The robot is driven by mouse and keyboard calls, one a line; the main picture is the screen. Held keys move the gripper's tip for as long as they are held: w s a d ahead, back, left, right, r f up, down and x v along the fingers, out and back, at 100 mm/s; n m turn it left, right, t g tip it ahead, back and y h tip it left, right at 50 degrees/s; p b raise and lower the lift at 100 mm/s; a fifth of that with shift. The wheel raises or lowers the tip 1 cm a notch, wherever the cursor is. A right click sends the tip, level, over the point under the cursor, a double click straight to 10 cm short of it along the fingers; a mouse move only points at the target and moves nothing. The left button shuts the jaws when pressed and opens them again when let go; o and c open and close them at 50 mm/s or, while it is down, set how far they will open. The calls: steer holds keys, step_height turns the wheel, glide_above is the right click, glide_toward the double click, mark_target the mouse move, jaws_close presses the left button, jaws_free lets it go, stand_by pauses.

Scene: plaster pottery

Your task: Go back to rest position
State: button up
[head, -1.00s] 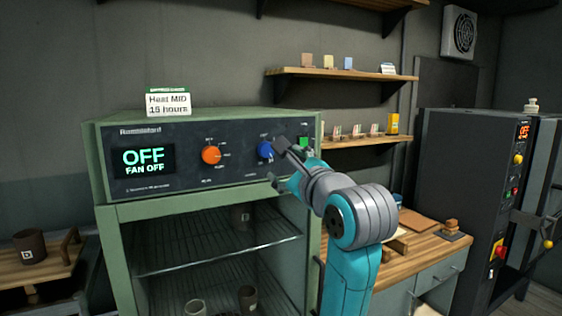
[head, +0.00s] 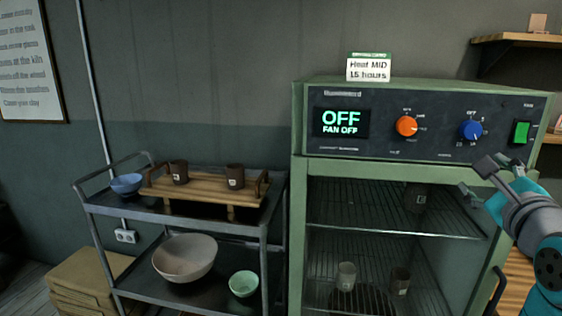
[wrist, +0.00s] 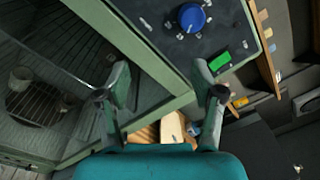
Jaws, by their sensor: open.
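My gripper (head: 482,180) is open and empty at the right of the head view, in front of the lower right of the drying cabinet's control panel (head: 345,148). In the wrist view my gripper (wrist: 162,92) has its two fingers spread wide with nothing between them. The blue knob (head: 470,130) and the green switch (head: 521,132) are above the gripper. In the wrist view the blue knob (wrist: 190,18) and green switch (wrist: 219,61) lie beyond the fingers.
The green cabinet (head: 298,200) holds several cups on wire shelves; its display (head: 341,122) reads OFF, FAN OFF. A metal cart (head: 272,225) at left carries a wooden tray (head: 205,187) with dark mugs, and bowls. Cardboard boxes (head: 80,280) lie on the floor.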

steer(key=a+f+n+y, duration=0.1)
steer(key=a+f+n, duration=0.2)
steer(key=f, duration=0.6)
steer(key=a+f+n, duration=0.2)
steer(key=f+n, duration=0.1)
steer(key=f, duration=0.6)
steer(key=s+a+f+n+y, duration=0.1)
steer(key=s+a+f+n, duration=0.3)
steer(key=f, duration=0.4)
steer(key=s+a+f+n+y, duration=0.1)
steer(key=s+a+f+n, duration=0.35)
steer(key=f, duration=0.45)
steer(key=s+a+f+n+g+y, duration=0.1)
steer(key=s+a+f+n, duration=0.3)
steer(key=s, duration=0.4)
steer(key=s+a+f+n+g+y, duration=0.1)
steer(key=s+f+n, duration=0.2)
steer(key=s+f, duration=0.35)
steer(key=s+a+r+n+y, duration=0.1)
steer(key=s+a+n, duration=0.2)
steer(key=s+n, duration=0.5)
steer(key=f+v, duration=0.2)
steer(key=v, duration=0.6)
steer(key=shift+s, duration=0.65)
steer(key=shift+r, duration=0.15)
steer(key=shift+c, duration=0.2)
